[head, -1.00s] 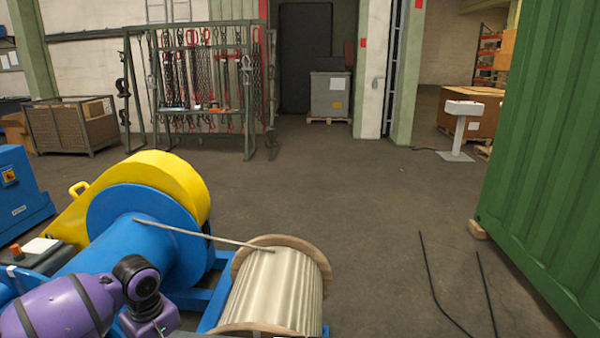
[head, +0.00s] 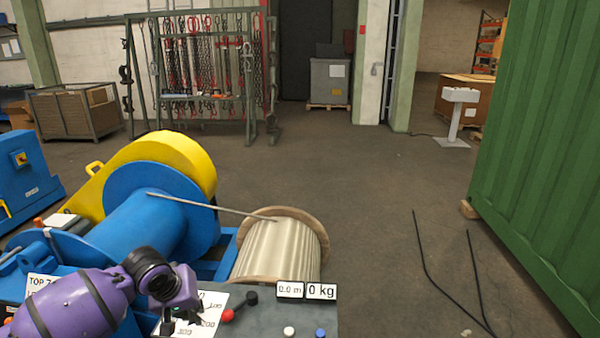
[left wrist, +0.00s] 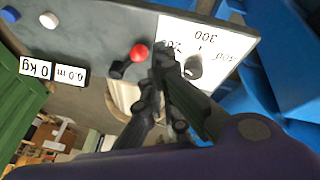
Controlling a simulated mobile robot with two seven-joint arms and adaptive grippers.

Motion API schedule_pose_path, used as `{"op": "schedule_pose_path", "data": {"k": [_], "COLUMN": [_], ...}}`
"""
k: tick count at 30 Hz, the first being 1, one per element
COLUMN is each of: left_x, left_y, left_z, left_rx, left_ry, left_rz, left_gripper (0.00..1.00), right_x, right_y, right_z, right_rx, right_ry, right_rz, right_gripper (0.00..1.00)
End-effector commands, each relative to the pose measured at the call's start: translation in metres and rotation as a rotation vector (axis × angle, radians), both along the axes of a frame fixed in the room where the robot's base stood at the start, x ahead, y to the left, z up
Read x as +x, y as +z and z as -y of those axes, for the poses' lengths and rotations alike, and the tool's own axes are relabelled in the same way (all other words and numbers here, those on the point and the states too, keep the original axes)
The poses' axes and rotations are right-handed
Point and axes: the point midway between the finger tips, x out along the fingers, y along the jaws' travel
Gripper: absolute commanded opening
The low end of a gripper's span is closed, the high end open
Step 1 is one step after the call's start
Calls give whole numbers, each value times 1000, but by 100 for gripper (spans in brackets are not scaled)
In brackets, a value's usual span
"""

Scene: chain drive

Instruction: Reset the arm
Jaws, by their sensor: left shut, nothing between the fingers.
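My left arm, purple, comes in at the lower left of the head view. Its gripper (head: 168,322) is shut and empty, over the control panel (head: 262,322) at the bottom edge. In the left wrist view the dark fingers (left wrist: 160,72) are together, in front of the panel's white printed plate (left wrist: 205,40). The same red knob (head: 228,316) shows in the head view, right of the gripper. My right gripper is not in view.
Beyond the panel are a blue winch drum (head: 140,228), a yellow guard (head: 165,155) and a wooden-flanged cable reel (head: 275,248). Displays read 0.0 m (head: 290,289) and 0 kg (head: 321,291). A green container (head: 545,150) stands at right. The floor between (head: 350,190) is mostly clear.

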Motion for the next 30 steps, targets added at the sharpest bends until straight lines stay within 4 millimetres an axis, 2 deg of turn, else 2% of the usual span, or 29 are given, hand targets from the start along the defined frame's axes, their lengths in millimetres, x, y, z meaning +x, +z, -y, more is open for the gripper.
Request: {"op": "schedule_pose_path", "data": {"k": [1,5,8,12,14,17,21,24,27,30], "left_x": [-1,-4,-23,-67,-92,-139,-217,-268,-304,-325], "left_y": [-14,-39,-59,-88,-101,-124,-161,-186,-202,-210], "left_z": [18,59,84,103,103,96,79,71,69,69], "left_rx": [0,35,75,158,200,267,304,288,267,258], "left_ry": [-90,-325,-446,-528,-533,-507,-405,-328,-282,-266], "left_rz": [58,264,410,573,616,640,569,479,416,382], "left_gripper": [0,0,0,0,0,0,0,0,0,0], "right_x": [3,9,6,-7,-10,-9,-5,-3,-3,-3], "right_y": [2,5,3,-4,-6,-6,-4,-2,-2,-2], "right_z": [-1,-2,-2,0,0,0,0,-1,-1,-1], "right_rx": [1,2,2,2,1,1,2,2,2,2], "right_ry": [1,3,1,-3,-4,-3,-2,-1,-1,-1], "right_rz": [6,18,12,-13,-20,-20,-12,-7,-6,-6], "right_gripper": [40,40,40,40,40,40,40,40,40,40]}}
